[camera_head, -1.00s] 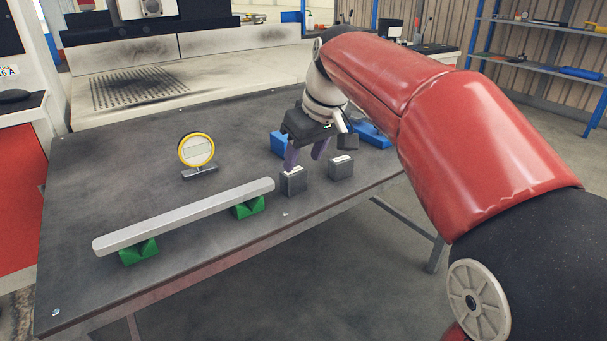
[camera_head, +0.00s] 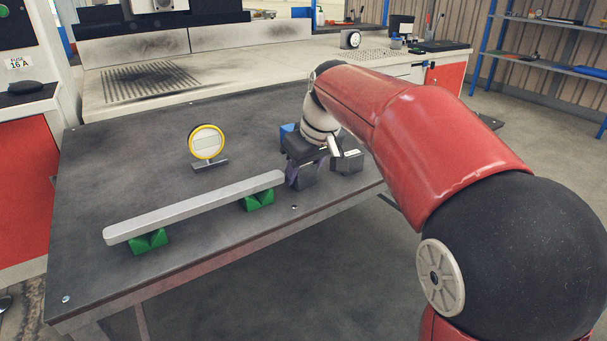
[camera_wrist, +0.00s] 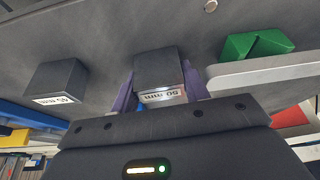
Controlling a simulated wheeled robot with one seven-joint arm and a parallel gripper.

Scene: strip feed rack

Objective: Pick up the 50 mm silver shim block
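The dark silver shim block (camera_wrist: 157,68), with a white label reading 50 mm, stands on the dark table near its front edge. In the head view the block (camera_head: 303,179) is mostly covered by my gripper (camera_head: 303,172). In the wrist view my gripper (camera_wrist: 160,92) has one purple finger on each side of the block. A thin gap seems to show beside the left finger; contact on the right side is hard to tell. The block rests on the table.
A second labelled block (camera_wrist: 60,82) stands close by; it also shows in the head view (camera_head: 347,162). A silver bar (camera_head: 195,207) lies across two green supports (camera_head: 148,243). A yellow-rimmed dial (camera_head: 207,142) stands behind it. A blue object (camera_head: 287,131) is behind my gripper.

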